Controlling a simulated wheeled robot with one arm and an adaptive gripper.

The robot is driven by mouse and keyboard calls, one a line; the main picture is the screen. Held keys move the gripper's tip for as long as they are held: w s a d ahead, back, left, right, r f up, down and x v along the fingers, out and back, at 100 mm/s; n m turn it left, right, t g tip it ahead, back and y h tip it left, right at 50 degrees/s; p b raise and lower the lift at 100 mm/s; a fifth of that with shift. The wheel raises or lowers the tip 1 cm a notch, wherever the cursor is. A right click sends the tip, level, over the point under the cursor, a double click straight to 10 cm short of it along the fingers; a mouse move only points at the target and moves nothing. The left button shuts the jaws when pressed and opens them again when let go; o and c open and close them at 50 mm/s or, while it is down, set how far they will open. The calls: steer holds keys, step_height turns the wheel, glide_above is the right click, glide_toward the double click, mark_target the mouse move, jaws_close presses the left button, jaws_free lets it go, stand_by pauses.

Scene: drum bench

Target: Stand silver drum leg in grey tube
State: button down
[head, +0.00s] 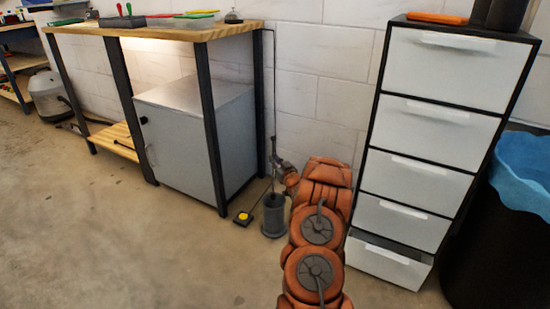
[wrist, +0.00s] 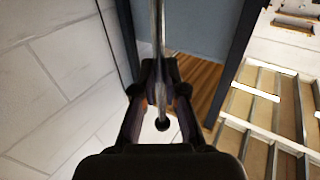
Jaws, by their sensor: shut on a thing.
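My gripper (head: 281,164) is at the end of my orange arm, above the grey tube (head: 272,218). The tube stands upright on the floor, just right of the workbench. In the wrist view my gripper (wrist: 160,75) is shut on the silver drum leg (wrist: 158,30), a thin shiny rod with a dark rounded end showing below the fingers. In the head view the leg is thin and hard to separate from the dark lines behind it. It looks close to upright over the tube's mouth. I cannot tell whether its lower end is inside the tube.
A wooden-topped workbench (head: 165,34) with a grey cabinet (head: 180,145) stands to the left. A small black pad with a yellow button (head: 243,217) lies beside the tube. A white drawer unit (head: 430,125) stands close on the right, its bottom drawer (head: 385,262) slightly out. Floor at left is clear.

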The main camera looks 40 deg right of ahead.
step_height(320, 180, down, 11)
steer(key=shift+r+p, duration=0.15)
steer(key=shift+p, duration=0.3)
stand_by(0.9)
steer(key=c, duration=1.2)
jaws_free()
steer(key=shift+o, duration=0.2)
steer(key=v, duration=1.2)
